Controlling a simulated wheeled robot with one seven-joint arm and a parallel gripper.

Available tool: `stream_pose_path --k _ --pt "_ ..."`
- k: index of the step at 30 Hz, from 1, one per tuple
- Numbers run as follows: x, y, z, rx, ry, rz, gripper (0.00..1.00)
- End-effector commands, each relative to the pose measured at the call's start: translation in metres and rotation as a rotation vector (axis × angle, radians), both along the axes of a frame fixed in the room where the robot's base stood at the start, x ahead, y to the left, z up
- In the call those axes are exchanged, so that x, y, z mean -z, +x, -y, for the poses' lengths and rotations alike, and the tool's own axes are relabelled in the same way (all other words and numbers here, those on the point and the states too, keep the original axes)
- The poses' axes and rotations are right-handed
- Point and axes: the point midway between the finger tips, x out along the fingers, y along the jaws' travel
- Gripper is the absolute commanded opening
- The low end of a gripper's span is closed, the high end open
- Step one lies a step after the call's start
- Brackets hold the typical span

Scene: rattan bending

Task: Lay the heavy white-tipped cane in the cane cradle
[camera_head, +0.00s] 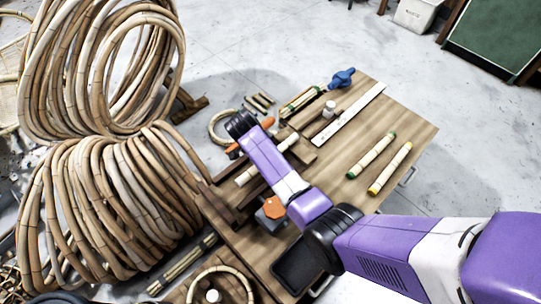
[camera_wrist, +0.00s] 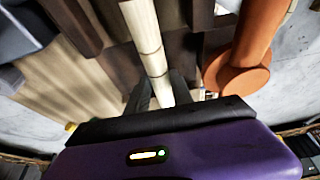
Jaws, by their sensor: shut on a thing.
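The pale, jointed cane (camera_wrist: 150,45) runs from the top of the wrist view down between the dark fingers of my gripper (camera_wrist: 160,90), which is shut on it. In the head view a pale cane (camera_head: 249,176) lies slantwise at the middle of the bench, partly covered by my arm; it looks like the same one. Dark brown wooden blocks (camera_wrist: 72,22), apparently the cane cradle, stand on both sides of the cane. I cannot tell whether the cane rests on them. My fingers are hidden in the head view.
An orange handle with a round flange (camera_wrist: 240,78) stands close to the right of my gripper. A green-tipped cane (camera_head: 371,156) and a yellow-tipped cane (camera_head: 390,168) lie at the bench's right. A pale ruler (camera_head: 348,113) lies farther back. Large cane coils (camera_head: 105,205) crowd the left.

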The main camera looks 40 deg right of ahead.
Motion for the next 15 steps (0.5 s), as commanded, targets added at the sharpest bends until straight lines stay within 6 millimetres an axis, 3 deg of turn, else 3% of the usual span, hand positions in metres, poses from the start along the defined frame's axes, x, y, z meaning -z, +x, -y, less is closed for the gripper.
stream_pose_path --k 12,13,15 --pt "0.0089 0.0006 0.0000 0.001 0.000 0.001 0.00" --pt "0.0083 0.0005 0.0000 0.001 0.000 0.001 0.31" --pt "0.0079 0.0005 0.0000 0.001 0.000 0.001 0.45"
